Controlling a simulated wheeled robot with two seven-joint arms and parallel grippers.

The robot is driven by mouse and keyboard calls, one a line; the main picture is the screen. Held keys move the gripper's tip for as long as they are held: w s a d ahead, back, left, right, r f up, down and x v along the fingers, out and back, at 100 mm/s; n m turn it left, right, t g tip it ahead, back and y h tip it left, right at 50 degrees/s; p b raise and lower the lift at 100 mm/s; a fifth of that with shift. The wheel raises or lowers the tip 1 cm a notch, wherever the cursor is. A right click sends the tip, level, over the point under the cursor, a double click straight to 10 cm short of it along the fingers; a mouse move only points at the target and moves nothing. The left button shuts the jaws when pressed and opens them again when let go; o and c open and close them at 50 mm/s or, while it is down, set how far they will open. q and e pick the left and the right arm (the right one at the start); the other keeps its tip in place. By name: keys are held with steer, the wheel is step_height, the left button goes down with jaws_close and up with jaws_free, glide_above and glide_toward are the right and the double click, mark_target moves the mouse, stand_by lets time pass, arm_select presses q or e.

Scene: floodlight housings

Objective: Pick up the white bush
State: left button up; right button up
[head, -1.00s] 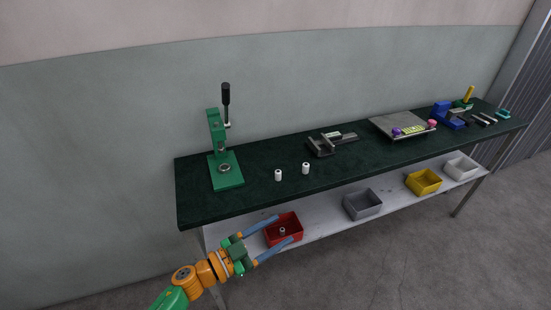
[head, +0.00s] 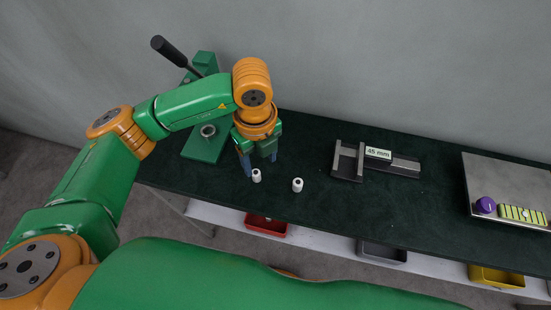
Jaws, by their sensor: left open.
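Two small white bushes stand upright on the dark green bench top (head: 330,212). The left white bush (head: 256,176) is right beside my left gripper's fingertips. The right white bush (head: 298,185) stands a little to the right, clear of the gripper. My left gripper (head: 260,168) points down over the bench, open, its blue fingers just behind and left of the left bush. I cannot tell whether a finger touches it. My right gripper is not in view.
The green press (head: 205,141) with a black lever stands behind my left arm. A grey gauge block marked 45 mm (head: 378,165) lies right of the bushes. A metal plate (head: 500,172) with a purple knob is far right. Red (head: 266,226), grey (head: 382,252) and yellow bins (head: 496,276) sit below.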

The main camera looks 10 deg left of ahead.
mark_target(256, 172)
arm_select(q)
steer(key=shift+s+a+f+p, duration=0.2)
steer(key=shift+a+f+p, duration=0.15)
steer(key=shift+f, duration=0.3)
steer(key=shift+s+a+f+p, duration=0.2)
steer(key=shift+a+f, duration=0.25)
steer(key=shift+f, duration=0.15)
steer(key=f, duration=0.3)
steer(key=shift+w+a, duration=0.1)
steer(key=shift+w, duration=0.1)
steer(key=shift+w+f, duration=0.1)
steer(key=shift+f, duration=0.25)
steer(key=shift+d, duration=0.25)
steer(key=shift+c, duration=0.2)
steer(key=shift+a, duration=0.1)
steer(key=c, duration=0.7)
jaws_close()
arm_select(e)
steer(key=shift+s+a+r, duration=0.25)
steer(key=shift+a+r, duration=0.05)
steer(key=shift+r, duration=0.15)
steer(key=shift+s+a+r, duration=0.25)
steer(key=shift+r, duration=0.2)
